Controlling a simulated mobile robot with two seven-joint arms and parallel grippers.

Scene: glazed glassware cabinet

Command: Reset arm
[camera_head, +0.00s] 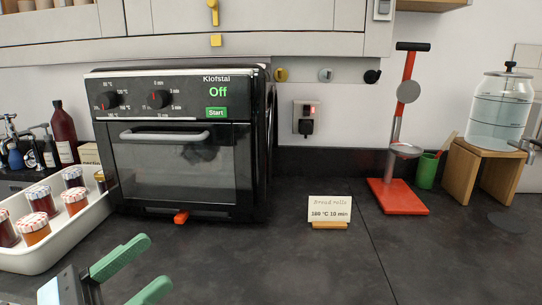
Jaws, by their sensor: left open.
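My left gripper (159,261) comes in at the bottom left, low in the view, over the dark counter. Its two green fingers are apart, with nothing between them. It is in front of a black oven (180,211) and to the right of a white tray of jars (50,254). The oven door is shut and its display reads "Off", with a green "Start" button below. My right gripper is not in view.
A red-based stand (398,197), a green cup (427,171) and a glass dispenser (497,112) on a wooden stand (460,172) are at the right. The counter's front middle (270,260) is clear.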

